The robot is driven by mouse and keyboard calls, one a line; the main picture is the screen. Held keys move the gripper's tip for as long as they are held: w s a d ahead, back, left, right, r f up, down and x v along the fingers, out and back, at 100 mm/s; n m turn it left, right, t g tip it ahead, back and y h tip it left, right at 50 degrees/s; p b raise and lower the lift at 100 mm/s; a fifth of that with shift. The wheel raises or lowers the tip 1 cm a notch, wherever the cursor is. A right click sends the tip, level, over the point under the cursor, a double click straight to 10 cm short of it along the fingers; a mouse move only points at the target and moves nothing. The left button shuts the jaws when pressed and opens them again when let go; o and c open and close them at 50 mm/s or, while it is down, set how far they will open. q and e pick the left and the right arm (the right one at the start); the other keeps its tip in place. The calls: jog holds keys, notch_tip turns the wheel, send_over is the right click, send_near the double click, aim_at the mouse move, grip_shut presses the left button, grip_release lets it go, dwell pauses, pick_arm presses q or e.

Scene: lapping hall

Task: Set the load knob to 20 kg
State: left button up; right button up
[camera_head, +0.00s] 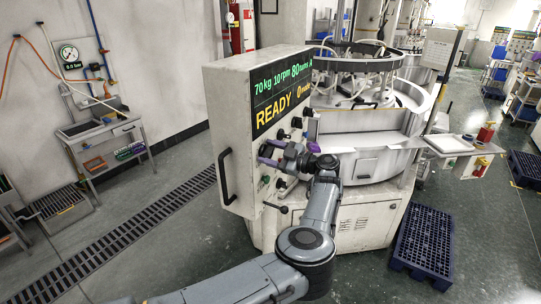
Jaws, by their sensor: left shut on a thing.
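The white control box (237,130) stands at the front left of the lapping machine. My left gripper (268,152) is at the panel, shut on the leftmost knob of the row below the display. This looks like the load knob, and the gripper hides most of it, so its pointer cannot be read. Other dark knobs (296,122) sit farther right along the row. My right gripper is out of view.
Smaller buttons (265,180) and a lever (276,207) lie low on the panel. A black handle (226,177) sticks out at the box's left side. The round machine table (365,128) is behind my arm. A blue pallet (424,240) lies on the floor at right.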

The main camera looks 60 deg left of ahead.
pick_arm(q)
jog(key=n+b, duration=0.2)
jog(key=b, duration=0.1)
jog(key=n+b, duration=0.3)
jog(key=b, duration=0.1)
jog(key=f+n+b, duration=0.1)
jog(key=n+b, duration=0.1)
jog(key=b, duration=0.2)
jog(key=shift+s+n, duration=0.1)
jog(key=shift+n, duration=0.2)
jog(key=n+b, duration=0.8)
jog(key=b, duration=0.1)
jog(key=shift+b, duration=0.3)
jog(key=n+b, duration=0.2)
jog(key=n, duration=0.1)
jog(key=n+b, duration=0.2)
jog(key=n, duration=0.1)
jog(key=shift+n, duration=0.3)
jog(key=n+b, duration=0.1)
jog(key=n, duration=0.2)
jog(key=shift+r, duration=0.1)
jog(key=shift+w+n+b, duration=0.2)
jog(key=shift+n+b, duration=0.25)
jog(key=shift+n, duration=1.45)
jog(key=shift+r, duration=0.1)
